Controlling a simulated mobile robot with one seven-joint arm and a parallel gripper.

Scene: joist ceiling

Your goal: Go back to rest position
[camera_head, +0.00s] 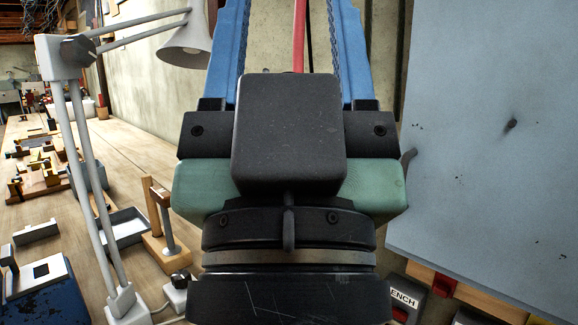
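My gripper (290,12) fills the middle of the head view, seen from behind and pointing up the picture. It has a black wrist, a green body and a black box on top. Its two blue fingers stand well apart at the top edge, and their tips are cut off by the frame. A thin red upright strip (299,35) shows in the gap between the fingers and touches neither in the picture. I see nothing held, but the space past the top edge is hidden.
A wooden workbench (130,165) runs along the left. A white-grey lamp (185,45) with a jointed arm stands close on my left. A grey tray (125,228), a wooden stand (160,225) and a blue box (45,300) are nearby. A large grey-blue panel (485,150) fills the right.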

